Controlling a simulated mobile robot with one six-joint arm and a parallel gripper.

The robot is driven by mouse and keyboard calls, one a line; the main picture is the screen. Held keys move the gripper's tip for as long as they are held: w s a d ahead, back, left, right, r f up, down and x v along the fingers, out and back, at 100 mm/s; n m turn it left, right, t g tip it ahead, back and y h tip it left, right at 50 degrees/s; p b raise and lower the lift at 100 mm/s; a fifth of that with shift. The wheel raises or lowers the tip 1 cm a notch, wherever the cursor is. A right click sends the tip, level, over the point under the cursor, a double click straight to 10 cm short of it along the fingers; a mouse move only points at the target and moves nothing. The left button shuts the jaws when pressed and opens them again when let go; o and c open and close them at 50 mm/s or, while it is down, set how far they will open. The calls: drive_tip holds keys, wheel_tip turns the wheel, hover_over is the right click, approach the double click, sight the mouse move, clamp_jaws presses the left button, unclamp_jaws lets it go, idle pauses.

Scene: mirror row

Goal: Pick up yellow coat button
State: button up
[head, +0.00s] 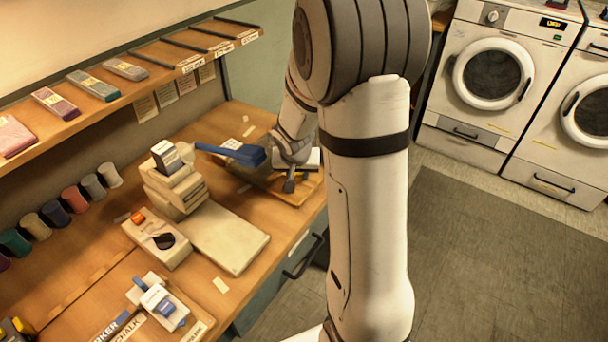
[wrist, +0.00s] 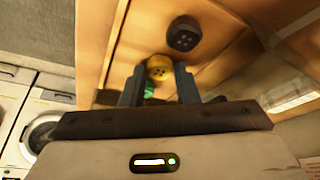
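The yellow coat button (wrist: 159,69) is round with small holes. In the wrist view it shows between the tips of my gripper (wrist: 160,74). The two fingers stand apart on either side of it, with what looks like a narrow gap; contact is hard to judge. A dark button (wrist: 183,34) lies just beyond it on the wood, and a green piece (wrist: 149,89) shows partly between the fingers. In the head view my gripper (head: 289,184) is low over the far end of the workbench (head: 112,252), and my arm hides much around it. The yellow button cannot be made out there.
A blue-handled tool (head: 233,152) lies beside my gripper. Stacked boxes (head: 175,186) and a pale board (head: 222,237) stand nearer on the bench. Thread spools (head: 73,199) line the back under a shelf (head: 120,75). Washing machines (head: 493,80) stand right, across open floor.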

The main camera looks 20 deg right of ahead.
sight(298, 177)
drive_tip(key=c, duration=0.5)
drive_tip(key=shift+o, duration=0.2)
drive_tip(key=shift+r, duration=0.1)
wheel_tip(298, 177, up, 10)
drive_tip(key=p, duration=0.1)
